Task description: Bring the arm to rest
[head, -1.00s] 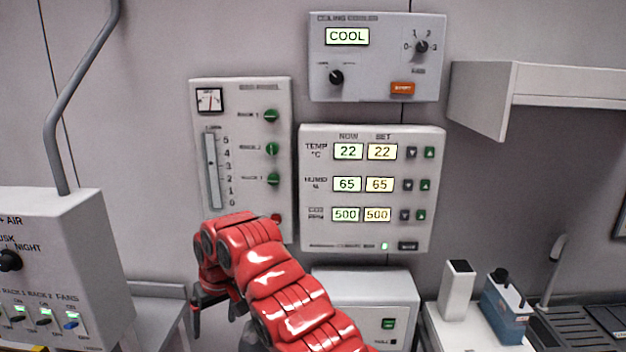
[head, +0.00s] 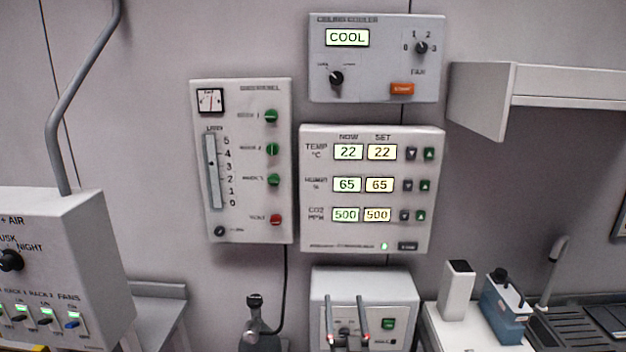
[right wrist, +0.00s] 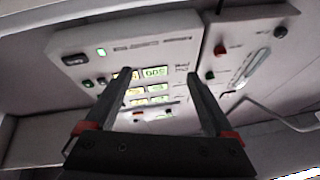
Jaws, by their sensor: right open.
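My right gripper (head: 346,308) shows at the bottom of the head view, its two dark fingers apart, pointing up and empty. The fingers stand in front of a white box (head: 404,292) low on the wall and hide part of its face. In the right wrist view the same gripper (right wrist: 160,80) has its fingers spread with nothing between them. Beyond them in that view is the tilted climate panel (right wrist: 150,45). The rest of my right arm is out of the head view. My left gripper is not in view.
The climate panel (head: 373,240), the cooler panel (head: 378,75) and the dosing panel (head: 240,90) hang on the wall. A grey control box (head: 80,240) stands at left. A blue device (head: 506,310) and a white block (head: 457,292) stand at right under a shelf (head: 570,85).

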